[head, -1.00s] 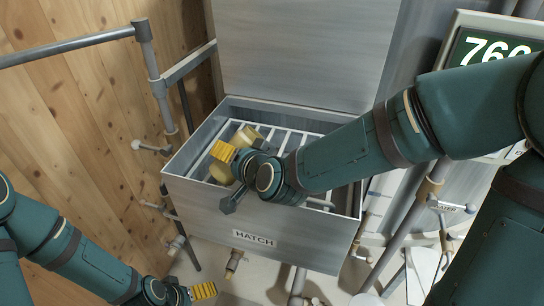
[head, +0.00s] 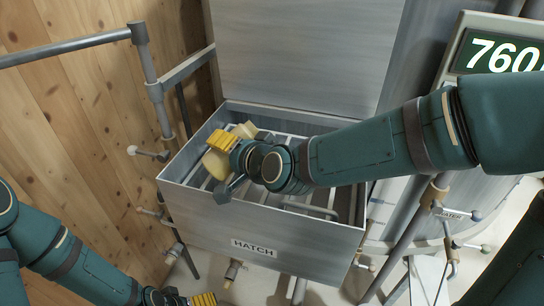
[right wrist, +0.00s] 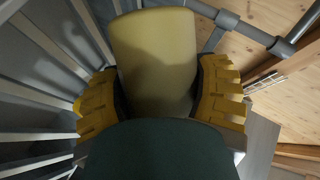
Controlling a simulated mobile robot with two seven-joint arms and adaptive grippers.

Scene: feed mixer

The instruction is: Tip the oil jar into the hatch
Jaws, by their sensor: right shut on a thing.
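The oil jar (head: 217,165) is pale yellow and lies tilted inside the left part of the open hatch (head: 203,236), over its grate bars. My right gripper (head: 222,143) is shut on it, with yellow finger pads. In the right wrist view the jar (right wrist: 155,62) sits between both pads, which press its sides. The jar's mouth and any oil flow cannot be made out. My left gripper (head: 192,302) is low at the bottom edge, away from the hatch and partly cut off; its opening is unclear.
The raised hatch lid (head: 300,55) stands behind the box. A rail post (head: 155,75) and wooden wall are at the left. A display (head: 500,52) reading 760 and valve pipes (head: 440,205) are at the right. Grate bars (right wrist: 40,115) run close beside the jar.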

